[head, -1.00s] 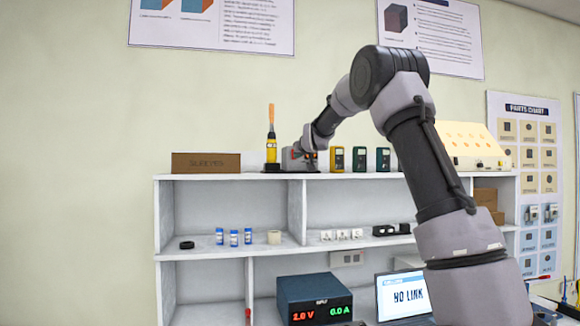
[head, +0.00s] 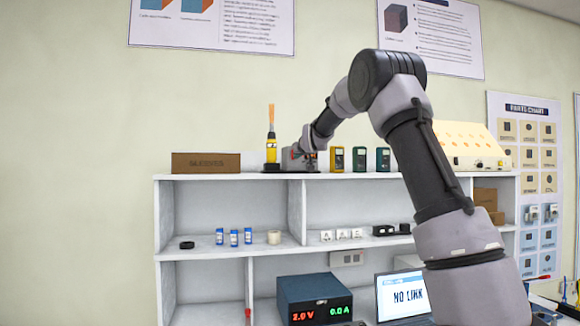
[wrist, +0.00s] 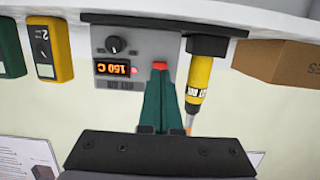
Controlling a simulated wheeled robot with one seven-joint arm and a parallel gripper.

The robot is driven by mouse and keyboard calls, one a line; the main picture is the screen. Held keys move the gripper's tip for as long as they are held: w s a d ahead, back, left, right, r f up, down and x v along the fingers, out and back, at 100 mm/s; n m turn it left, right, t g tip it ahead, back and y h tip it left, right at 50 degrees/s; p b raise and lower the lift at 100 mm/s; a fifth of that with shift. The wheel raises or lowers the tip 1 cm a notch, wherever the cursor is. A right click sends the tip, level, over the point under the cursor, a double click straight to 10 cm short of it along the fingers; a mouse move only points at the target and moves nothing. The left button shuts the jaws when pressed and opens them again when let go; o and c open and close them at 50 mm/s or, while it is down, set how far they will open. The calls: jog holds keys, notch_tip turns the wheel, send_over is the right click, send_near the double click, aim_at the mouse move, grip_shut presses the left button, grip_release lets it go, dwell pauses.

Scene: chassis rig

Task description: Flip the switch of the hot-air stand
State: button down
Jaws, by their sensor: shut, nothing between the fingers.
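The hot-air stand (head: 290,163) is a grey box on top of the white shelf, partly hidden behind my gripper in the head view. The wrist view shows it upside down: its front panel (wrist: 150,45) has a black knob (wrist: 114,45), an orange display reading 150 C and a small red light. A red switch (wrist: 159,66) sits beside the display. The yellow hot-air tool (wrist: 201,80) stands in its black holder beside it. My gripper (wrist: 158,78) is shut and empty, its teal fingertips at the red switch. I cannot tell whether they touch it, nor the switch's position.
A yellow meter (head: 337,159) and green meters (head: 359,158) stand on the shelf top on one side of the stand. A brown sleeves box (head: 206,163) stands on the other side. The shelf top (head: 255,176) is narrow, with the wall close behind.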

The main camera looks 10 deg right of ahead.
jog(key=shift+x, duration=1.5)
jog(key=v, duration=0.8)
dwell(0.5)
jog(key=s+d+f+m+g, duration=0.1)
jog(key=s+d+g, duration=0.1)
jog(key=s, duration=0.8)
jog(key=s+d+f+m+g, duration=0.1)
jog(key=s+d+g, duration=0.15)
jog(key=s, duration=0.75)
jog(key=s+f+m+g, duration=0.1)
jog(key=s+f, duration=0.3)
jog(key=s, duration=0.6)
jog(key=s+f+m+g, duration=0.1)
jog(key=s+f, duration=0.4)
jog(key=s, duration=0.5)
jog(key=s+f+m+g, duration=0.1)
jog(key=s+f, duration=0.3)
jog(key=s, duration=0.6)
jog(key=shift+f+g+y, duration=0.35)
jog(key=shift+g+y, duration=0.05)
jog(key=shift+g, duration=0.15)
jog(key=shift+a, duration=0.15)
